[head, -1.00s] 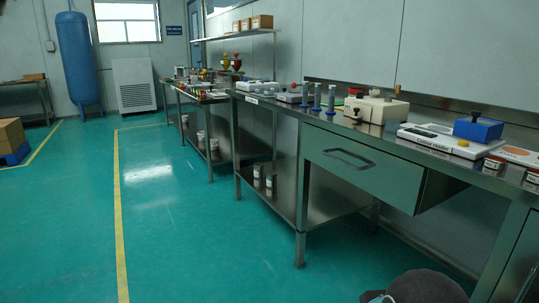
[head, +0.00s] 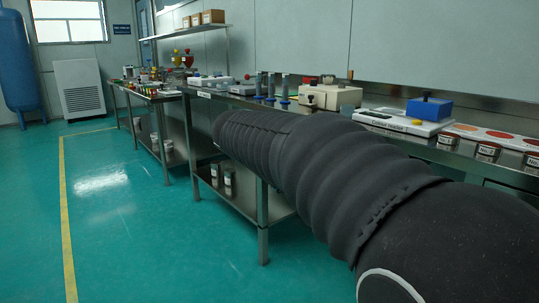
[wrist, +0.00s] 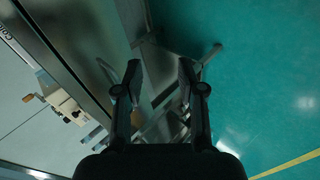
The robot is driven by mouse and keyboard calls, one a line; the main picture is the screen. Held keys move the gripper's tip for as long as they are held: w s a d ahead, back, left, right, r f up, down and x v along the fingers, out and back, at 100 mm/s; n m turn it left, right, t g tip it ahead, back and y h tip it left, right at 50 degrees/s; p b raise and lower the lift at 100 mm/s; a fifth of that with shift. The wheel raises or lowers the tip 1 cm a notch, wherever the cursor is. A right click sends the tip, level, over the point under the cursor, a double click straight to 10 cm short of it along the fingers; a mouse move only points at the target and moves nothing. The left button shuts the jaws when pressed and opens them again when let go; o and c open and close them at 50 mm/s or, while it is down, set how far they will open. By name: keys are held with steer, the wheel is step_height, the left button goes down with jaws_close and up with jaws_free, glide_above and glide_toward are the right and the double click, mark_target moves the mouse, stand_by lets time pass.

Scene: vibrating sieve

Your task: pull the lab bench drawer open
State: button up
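The lab bench (head: 263,240) runs along the wall in the head view, with a steel top and a lower shelf. The bench edge (wrist: 88,62) runs diagonally at the left of the wrist view. Metal frame parts lie beyond the fingers, but I cannot tell whether one is the drawer handle, or whether the fingers touch it.
A blue-topped device (head: 429,109), a beige machine (head: 328,96) and small jars (head: 487,151) stand on the bench top. A blue tank (head: 20,65) and a white floor unit (head: 79,88) stand at the far left. The green floor (head: 120,235) is clear at left.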

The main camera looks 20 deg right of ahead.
steer(key=w+t+h+b, duration=0.1)
steer(key=w+h+b, duration=0.4)
steer(key=w, duration=1.5)
steer(key=shift+n+h, duration=0.4)
steer(key=shift+h, duration=0.4)
steer(key=x, duration=0.4)
steer(key=p+x, duration=0.1)
steer(key=x, duration=0.4)
steer(key=r+p+x, duration=0.1)
steer(key=x, duration=0.3)
steer(key=shift+d, duration=0.55)
jaws_close()
